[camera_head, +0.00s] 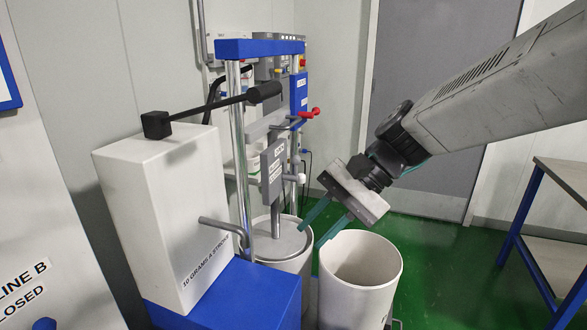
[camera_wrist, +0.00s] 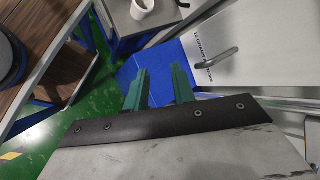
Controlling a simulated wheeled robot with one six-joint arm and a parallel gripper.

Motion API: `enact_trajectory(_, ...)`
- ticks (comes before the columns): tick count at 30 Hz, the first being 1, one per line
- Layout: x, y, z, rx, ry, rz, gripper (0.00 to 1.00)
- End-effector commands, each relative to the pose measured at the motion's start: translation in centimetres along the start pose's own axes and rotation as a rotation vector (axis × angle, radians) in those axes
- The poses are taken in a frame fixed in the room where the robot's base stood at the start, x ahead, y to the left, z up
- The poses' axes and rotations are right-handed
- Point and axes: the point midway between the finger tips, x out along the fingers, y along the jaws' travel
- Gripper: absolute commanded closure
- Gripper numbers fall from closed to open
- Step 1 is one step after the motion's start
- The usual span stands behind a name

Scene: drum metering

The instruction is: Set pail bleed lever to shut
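The drum-metering stand (camera_head: 235,48) has a blue top bar and a pail (camera_head: 285,260) beneath its plate. A small lever with a white knob (camera_head: 299,178) sticks out from the grey labelled box (camera_head: 273,172) on it. A red-handled lever (camera_head: 309,113) sits higher up. I cannot tell for sure which is the bleed lever; the labels are too small to read. My gripper (camera_head: 311,237) is open and empty, its teal fingers pointing down-left in front of the pail, below both levers. In the wrist view the fingers (camera_wrist: 160,72) are apart with nothing between them.
An open white drum (camera_head: 358,290) stands just below my gripper. A white box marked 10 grams a stroke (camera_head: 165,210), with a black-ended handle (camera_head: 215,105), stands on a blue base (camera_head: 235,300) at left. A blue-legged table (camera_head: 565,185) is at right.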

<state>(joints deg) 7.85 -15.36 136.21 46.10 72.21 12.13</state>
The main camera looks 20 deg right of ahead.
Motion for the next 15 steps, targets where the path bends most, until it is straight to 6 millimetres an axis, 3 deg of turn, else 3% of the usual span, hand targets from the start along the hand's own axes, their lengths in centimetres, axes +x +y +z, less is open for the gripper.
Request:
enact_trajectory(3, 0.4, -3.8, -3.9, 0.215, -0.086, -0.182, 0.75)
enact_trajectory(5, 0.4, -5.6, -6.2, 0.322, -0.126, -0.277, 0.75)
enact_trajectory(9, -0.1, -8.9, -12.6, 0.574, -0.212, -0.504, 0.75)
enact_trajectory(15, -1.6, -10.6, -22.8, 0.893, -0.314, -0.81, 0.75)
